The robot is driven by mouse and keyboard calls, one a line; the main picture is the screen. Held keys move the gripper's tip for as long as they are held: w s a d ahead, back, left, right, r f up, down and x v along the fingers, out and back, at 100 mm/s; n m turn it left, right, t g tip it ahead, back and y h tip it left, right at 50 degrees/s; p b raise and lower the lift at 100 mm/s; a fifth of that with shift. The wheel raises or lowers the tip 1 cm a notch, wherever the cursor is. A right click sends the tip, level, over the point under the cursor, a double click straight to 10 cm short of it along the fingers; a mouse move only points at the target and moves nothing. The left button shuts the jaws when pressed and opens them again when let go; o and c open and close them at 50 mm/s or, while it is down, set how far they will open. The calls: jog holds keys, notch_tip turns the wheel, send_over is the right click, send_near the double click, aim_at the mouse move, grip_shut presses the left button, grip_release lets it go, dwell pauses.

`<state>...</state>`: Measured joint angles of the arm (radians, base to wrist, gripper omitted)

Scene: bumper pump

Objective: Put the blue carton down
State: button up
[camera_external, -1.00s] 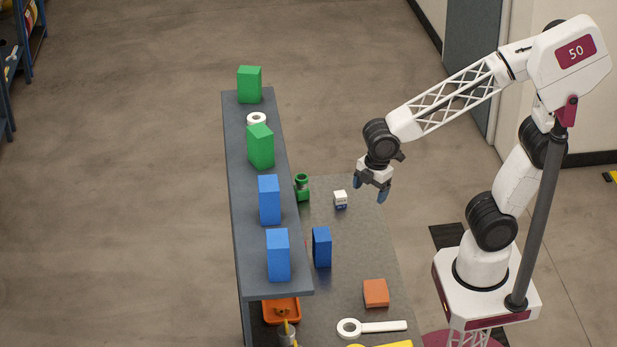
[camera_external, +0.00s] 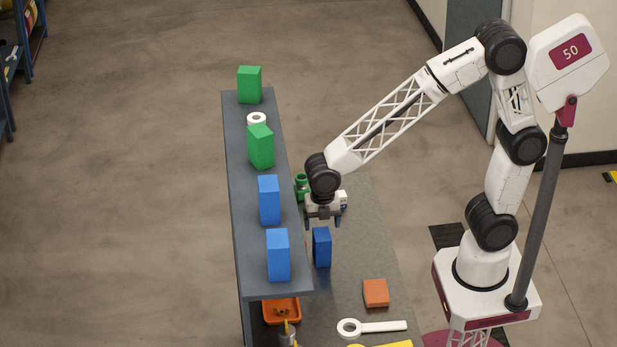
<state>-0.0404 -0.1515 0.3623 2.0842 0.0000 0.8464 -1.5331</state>
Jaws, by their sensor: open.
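A dark blue carton (camera_external: 322,248) stands upright on the grey work table, beside the raised shelf. Two lighter blue cartons stand on the shelf, one nearer the front (camera_external: 278,256) and one behind it (camera_external: 269,201). My gripper (camera_external: 322,222) is open and empty, pointing down. In the picture it is just above the dark blue carton's top; its exact height and depth over the carton are hard to tell. The fingers do not touch any blue carton that I can see.
The shelf (camera_external: 243,240) also holds two green cartons (camera_external: 261,147) and a white ring (camera_external: 257,119). A green object (camera_external: 301,186) and a small white box (camera_external: 342,199) are by my gripper. An orange block (camera_external: 376,293), white ring-ended tool (camera_external: 370,328) and orange tray (camera_external: 282,312) lie nearer the front.

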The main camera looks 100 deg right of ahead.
aim_at(322, 234)
jog(key=shift+f, duration=0.1)
jog(key=shift+f, duration=1.2)
jog(key=shift+f, duration=0.1)
jog(key=shift+s+d+f, duration=0.1)
jog(key=shift+d+f, duration=0.05)
jog(key=shift+f, duration=2.35)
jog(key=shift+c, duration=0.5)
jog(key=c, duration=1)
jog(key=shift+r, duration=0.1)
